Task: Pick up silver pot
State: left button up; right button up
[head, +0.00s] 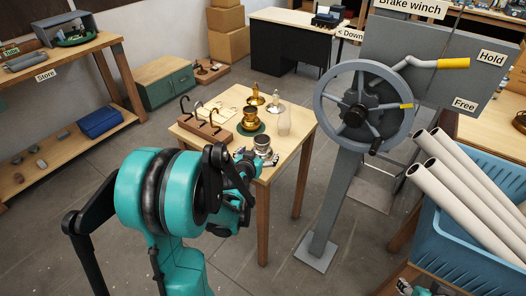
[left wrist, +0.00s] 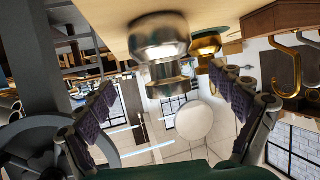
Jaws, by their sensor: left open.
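The silver pot (head: 263,146) stands upright near the front edge of the small wooden table (head: 290,150). My left gripper (head: 257,160) is at that edge, close beside the pot, with its arm hiding part of the table corner. In the left wrist view, which is upside down, the silver pot (left wrist: 160,42) is ahead, between the open fingers (left wrist: 165,115) and a little beyond their tips. The fingers look empty and I see no contact with the pot. A small part of what looks like my right gripper (head: 405,287) shows at the bottom edge; its jaws cannot be made out.
Behind the pot are a brass pot (head: 250,118) on a green disc, a glass cylinder (head: 284,122) and a brass piece (head: 256,96). A wooden rack with dark hooks (head: 207,130) stands left. The brake winch wheel (head: 365,105) and a blue crate (head: 460,225) are right.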

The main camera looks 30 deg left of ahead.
aim_at(260, 150)
pick_arm(q)
jog(key=x, duration=0.1)
jog(key=b+x, duration=0.1)
jog(key=x, duration=0.1)
jog(key=b+x, duration=0.1)
jog(key=x, duration=0.1)
jog(key=shift+a+f, duration=0.3)
jog(key=shift+f, duration=0.05)
jog(key=shift+r, duration=0.1)
jog(key=shift+s, duration=0.1)
jog(key=c, duration=1.5)
jog(key=shift+r, duration=0.1)
